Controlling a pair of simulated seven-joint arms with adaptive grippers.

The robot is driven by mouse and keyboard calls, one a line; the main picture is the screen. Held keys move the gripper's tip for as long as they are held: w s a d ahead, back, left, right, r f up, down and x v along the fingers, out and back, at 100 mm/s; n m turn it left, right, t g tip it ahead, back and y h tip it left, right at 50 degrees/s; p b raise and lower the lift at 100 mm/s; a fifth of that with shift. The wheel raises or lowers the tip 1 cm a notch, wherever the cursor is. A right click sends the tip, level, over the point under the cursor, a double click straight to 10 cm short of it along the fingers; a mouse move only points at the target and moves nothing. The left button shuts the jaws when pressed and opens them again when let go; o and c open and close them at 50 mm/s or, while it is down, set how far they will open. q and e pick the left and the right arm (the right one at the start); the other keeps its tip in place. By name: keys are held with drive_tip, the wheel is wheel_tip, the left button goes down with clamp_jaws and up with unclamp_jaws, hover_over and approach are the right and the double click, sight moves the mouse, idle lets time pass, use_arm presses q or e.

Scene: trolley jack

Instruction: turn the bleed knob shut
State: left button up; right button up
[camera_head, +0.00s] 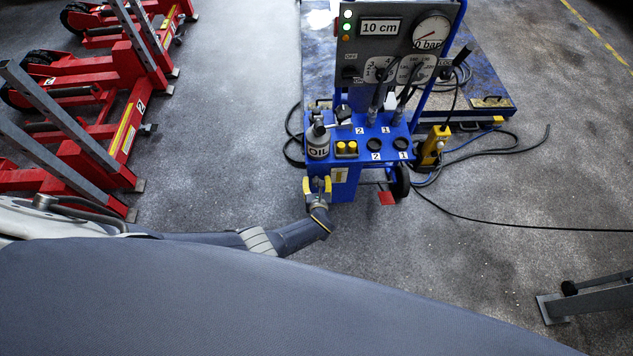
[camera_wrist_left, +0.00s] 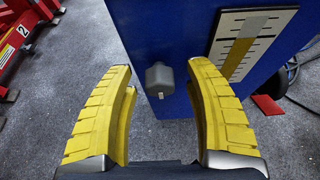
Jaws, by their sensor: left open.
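A small grey knob (camera_wrist_left: 160,78), which looks like the bleed knob, sticks out from the side of the blue trolley (camera_wrist_left: 165,30) in the left wrist view. A small peg shows at its lower edge. My left gripper (camera_wrist_left: 159,70) is open, with one yellow-padded finger on each side of the knob and a gap on both sides. My right gripper is not in view.
The trolley panel reads 10 cm (camera_head: 380,27) and its gauge (camera_head: 431,31) 0 bar. A level strip (camera_wrist_left: 247,42) is right of the knob. Red lifting frames (camera_head: 85,105) stand left; black cables (camera_head: 500,222) lie right.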

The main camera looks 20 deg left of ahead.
use_arm(q)
drive_tip(key=shift+w+a, duration=0.1)
drive_tip(key=shift+w, duration=0.1)
drive_tip(key=shift+c, duration=0.5)
clamp_jaws()
